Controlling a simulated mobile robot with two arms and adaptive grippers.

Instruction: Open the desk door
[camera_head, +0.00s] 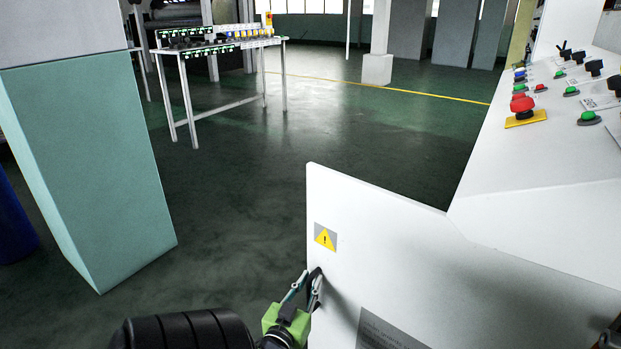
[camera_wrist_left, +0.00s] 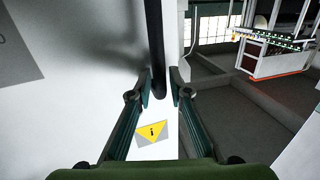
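The white desk door (camera_head: 400,240) fills the lower right of the head view, with a yellow warning sign (camera_head: 325,238) near its left edge. It also shows in the left wrist view (camera_wrist_left: 90,90), with the sign (camera_wrist_left: 154,132) close to the camera. A black bar handle (camera_wrist_left: 156,45) runs between the fingertips of my left gripper (camera_wrist_left: 161,88). In the head view this gripper (camera_head: 310,283) is at the door's left part, just below the sign. The fingers are close around the bar; whether they are clamped is unclear.
A sloping white control panel (camera_head: 535,170) with several buttons and a red emergency stop (camera_head: 522,105) stands at right. A pale green and white block (camera_head: 90,150) is at left. A white-legged table (camera_head: 220,45) stands farther back. Dark green floor (camera_head: 240,200) between them is clear.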

